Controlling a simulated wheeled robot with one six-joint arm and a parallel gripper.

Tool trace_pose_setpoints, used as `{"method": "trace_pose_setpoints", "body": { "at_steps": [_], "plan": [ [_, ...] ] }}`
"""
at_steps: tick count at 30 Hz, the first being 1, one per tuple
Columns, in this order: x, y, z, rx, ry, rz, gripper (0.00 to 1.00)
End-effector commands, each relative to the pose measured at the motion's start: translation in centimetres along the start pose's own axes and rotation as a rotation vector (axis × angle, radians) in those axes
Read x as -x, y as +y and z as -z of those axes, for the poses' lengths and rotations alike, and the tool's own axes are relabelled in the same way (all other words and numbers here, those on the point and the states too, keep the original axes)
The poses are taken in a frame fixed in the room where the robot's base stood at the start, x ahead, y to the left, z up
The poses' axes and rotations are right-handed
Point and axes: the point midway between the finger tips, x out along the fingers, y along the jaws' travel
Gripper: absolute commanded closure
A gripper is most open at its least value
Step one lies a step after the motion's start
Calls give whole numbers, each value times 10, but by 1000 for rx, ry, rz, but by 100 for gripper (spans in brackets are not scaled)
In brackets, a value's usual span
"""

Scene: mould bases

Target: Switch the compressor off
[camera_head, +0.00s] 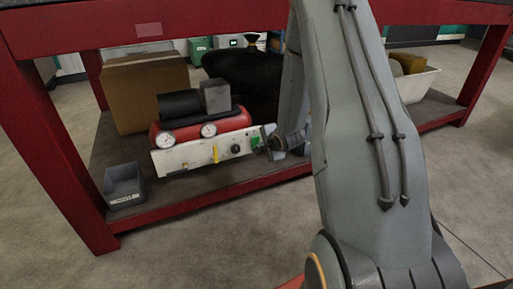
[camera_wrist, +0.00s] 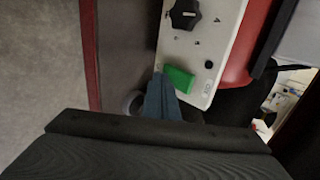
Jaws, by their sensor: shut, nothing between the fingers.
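The compressor (camera_head: 228,123) has a red tank, a black motor and a white front panel (camera_head: 185,160). It stands on the lower shelf of a red bench. A green switch (camera_head: 255,141) is at the panel's right end; it also shows in the wrist view (camera_wrist: 179,78). A black knob (camera_head: 235,149) is left of it, seen too in the wrist view (camera_wrist: 184,14). My gripper (camera_head: 266,142) is shut and empty, in front of the panel's right end. In the wrist view the fingertips (camera_wrist: 158,84) are right beside the green switch; I cannot tell whether they touch it.
A yellow lever (camera_head: 215,153) and two gauges are on the compressor's front. A cardboard box (camera_head: 145,95) stands behind it, a small grey bin (camera_head: 124,184) at left. The red bench beam (camera_head: 150,28) is above, and a white tub (camera_head: 418,85) is at right.

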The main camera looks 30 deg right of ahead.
Motion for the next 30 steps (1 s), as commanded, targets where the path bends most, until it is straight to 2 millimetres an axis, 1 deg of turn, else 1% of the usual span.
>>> {"method": "trace_pose_setpoints", "body": {
  "at_steps": [5,21,30],
  "plan": [
    [0,0,2,-2,2,-1,100],
    [11,-12,0,-1,1,0,100],
    [10,-13,1,-1,1,1,100]
  ]
}}
